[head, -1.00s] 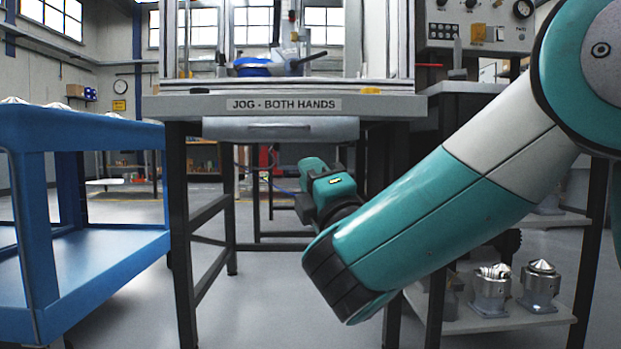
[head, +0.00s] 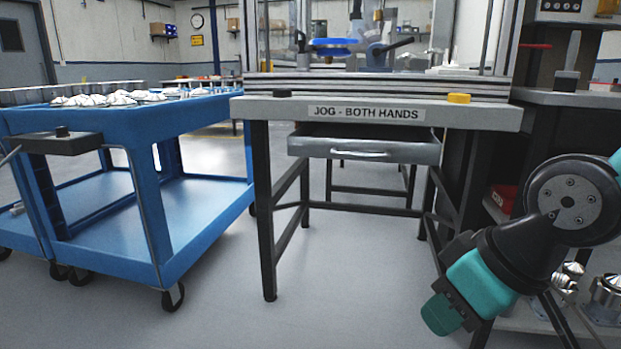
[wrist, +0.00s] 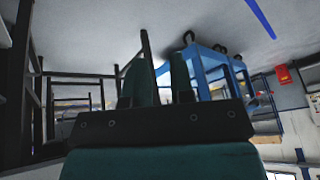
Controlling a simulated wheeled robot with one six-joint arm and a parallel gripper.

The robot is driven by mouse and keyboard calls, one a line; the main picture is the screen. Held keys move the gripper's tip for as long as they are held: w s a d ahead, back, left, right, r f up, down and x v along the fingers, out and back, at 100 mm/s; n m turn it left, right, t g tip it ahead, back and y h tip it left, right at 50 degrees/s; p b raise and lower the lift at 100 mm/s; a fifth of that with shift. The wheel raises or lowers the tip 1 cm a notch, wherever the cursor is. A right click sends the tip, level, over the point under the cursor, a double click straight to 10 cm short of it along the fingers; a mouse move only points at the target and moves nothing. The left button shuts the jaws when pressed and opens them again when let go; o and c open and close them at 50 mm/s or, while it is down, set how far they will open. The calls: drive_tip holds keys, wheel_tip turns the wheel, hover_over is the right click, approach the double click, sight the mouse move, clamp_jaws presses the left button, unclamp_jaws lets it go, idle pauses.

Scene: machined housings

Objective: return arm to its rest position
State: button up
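My gripper (head: 442,312) hangs low at the right in the head view, with its teal and black wrist, in front of the right legs of the bench. In the wrist view, which looks upside down, the two dark teal fingers of my gripper (wrist: 162,78) stand apart with a narrow gap. Nothing shows between them. My arm is bent and enters from the right edge of the head view.
A blue cart (head: 190,240) with several metal parts on top stands at the left. The bench (head: 460,113) labelled "JOG - BOTH HANDS" stands ahead. Metal housings (head: 607,297) sit on a low shelf at the right. The floor in front is clear.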

drive_tip(key=s+r+g+p, duration=0.4)
drive_tip(key=s+r, duration=0.2)
drive_tip(key=s, duration=0.2)
wheel_tip(320, 180, up, 36)
drive_tip(key=p, duration=3.5)
drive_tip(key=shift+a+f+t+p, duration=0.2)
drive_tip(key=shift+a+t+p, duration=0.1)
drive_tip(key=shift+p, duration=0.05)
drive_tip(key=shift+w, duration=0.1)
